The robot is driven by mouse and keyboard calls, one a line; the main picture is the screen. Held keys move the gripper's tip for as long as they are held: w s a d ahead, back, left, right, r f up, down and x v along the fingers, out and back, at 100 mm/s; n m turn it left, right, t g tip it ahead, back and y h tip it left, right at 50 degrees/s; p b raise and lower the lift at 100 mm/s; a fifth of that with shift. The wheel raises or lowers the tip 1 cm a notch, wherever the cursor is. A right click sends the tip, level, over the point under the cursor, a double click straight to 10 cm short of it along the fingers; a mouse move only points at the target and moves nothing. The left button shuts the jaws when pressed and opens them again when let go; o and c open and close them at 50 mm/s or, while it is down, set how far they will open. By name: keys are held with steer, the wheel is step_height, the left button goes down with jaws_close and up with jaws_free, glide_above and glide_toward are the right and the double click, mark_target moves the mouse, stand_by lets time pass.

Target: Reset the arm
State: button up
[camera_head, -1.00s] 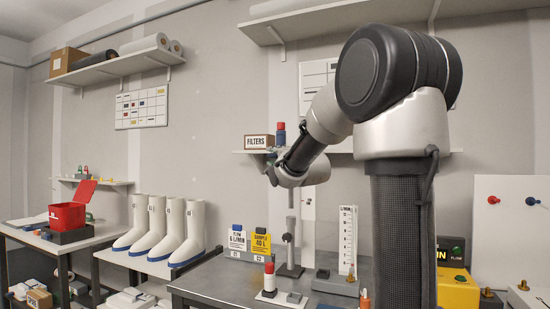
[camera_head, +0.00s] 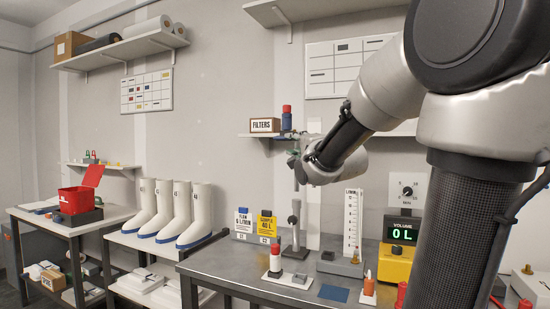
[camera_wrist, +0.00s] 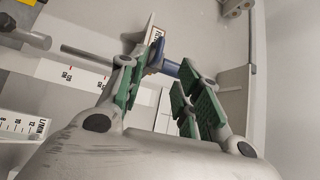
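My gripper (camera_head: 297,148) is at the end of my arm, above the grey bench and in front of the wall shelf. In the wrist view its two green-padded fingers (camera_wrist: 160,88) are spread apart, with no object clamped between the pads. A small blue part (camera_wrist: 171,68) shows just beyond the fingertips, near the end of a thin grey rod (camera_wrist: 88,56). In the head view a red-and-blue object (camera_head: 286,118) shows just above the gripper. Whether the fingers touch it cannot be told. The arm is bent, its elbow high at the right.
The bench (camera_head: 225,262) carries a grey stand (camera_head: 294,225), a white scale (camera_head: 352,222), a yellow volume display (camera_head: 398,262) reading 0 L, and a red-topped holder (camera_head: 275,262). A FILTERS box (camera_head: 265,125) sits on the shelf. White boots (camera_head: 180,210) stand on the left table.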

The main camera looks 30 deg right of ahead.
steer(key=s+d+f+n+g, duration=0.1)
steer(key=s+f+n+g, duration=0.25)
steer(key=f, duration=0.55)
steer(key=s+f+n+g, duration=0.3)
steer(key=f+n+g, duration=0.2)
steer(key=f, duration=0.3)
steer(key=s+a+f+n+g, duration=0.2)
steer(key=s+a+n, duration=0.1)
steer(key=s, duration=0.4)
steer(key=s+a+f+n+g+y, duration=0.1)
steer(key=s+a+f+n+g, duration=0.1)
steer(key=s, duration=0.5)
steer(key=s+a+f+n+g+y, duration=0.1)
steer(key=s+a+f+n+g, duration=0.1)
steer(key=s+a+f+n, duration=0.2)
steer(key=shift+s+a+g, duration=0.35)
steer(key=shift+s+a, duration=0.2)
steer(key=shift+s, duration=1.1)
